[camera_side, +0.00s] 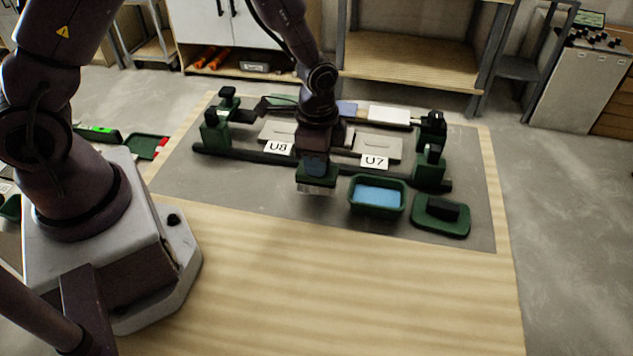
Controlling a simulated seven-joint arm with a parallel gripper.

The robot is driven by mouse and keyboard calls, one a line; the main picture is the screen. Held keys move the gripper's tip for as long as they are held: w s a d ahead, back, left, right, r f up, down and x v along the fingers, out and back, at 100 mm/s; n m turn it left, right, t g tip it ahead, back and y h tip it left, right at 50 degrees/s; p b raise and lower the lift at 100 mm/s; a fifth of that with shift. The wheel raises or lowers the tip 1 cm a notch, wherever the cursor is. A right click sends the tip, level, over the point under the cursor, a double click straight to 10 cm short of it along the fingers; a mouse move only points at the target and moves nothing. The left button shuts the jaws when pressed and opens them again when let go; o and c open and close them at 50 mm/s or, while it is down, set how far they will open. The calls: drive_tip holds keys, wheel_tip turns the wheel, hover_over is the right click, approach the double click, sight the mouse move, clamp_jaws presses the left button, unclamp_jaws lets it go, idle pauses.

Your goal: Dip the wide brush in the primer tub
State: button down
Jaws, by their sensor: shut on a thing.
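The primer tub (377,210) is a small dark green tub with light blue liquid inside, on the grey mat near its front. My gripper (317,168) points down just left of the tub. It is shut on the wide brush (317,184), which has a green body and a pale lower edge. The brush hangs beside the tub, apart from it and not over the liquid. The fingertips are partly hidden by the gripper's own body and the brush.
A dark rail (240,154) with green end blocks runs behind the tub, by grey tiles labelled U8 (278,148) and U7 (375,162). A green holder with a black block (442,215) lies right of the tub. The wooden table front (350,290) is clear.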

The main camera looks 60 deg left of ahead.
drive_tip(key=shift+r, duration=2.55)
drive_tip(key=shift+d+f, duration=0.15)
drive_tip(key=shift+d, duration=0.1)
drive_tip(key=w+d+r, duration=0.2)
drive_tip(key=w+d, duration=0.6)
drive_tip(key=shift+w+a+f, duration=0.1)
drive_tip(key=shift+f, duration=1.85)
drive_tip(key=shift+a+f, duration=0.1)
drive_tip(key=shift+f, duration=1.85)
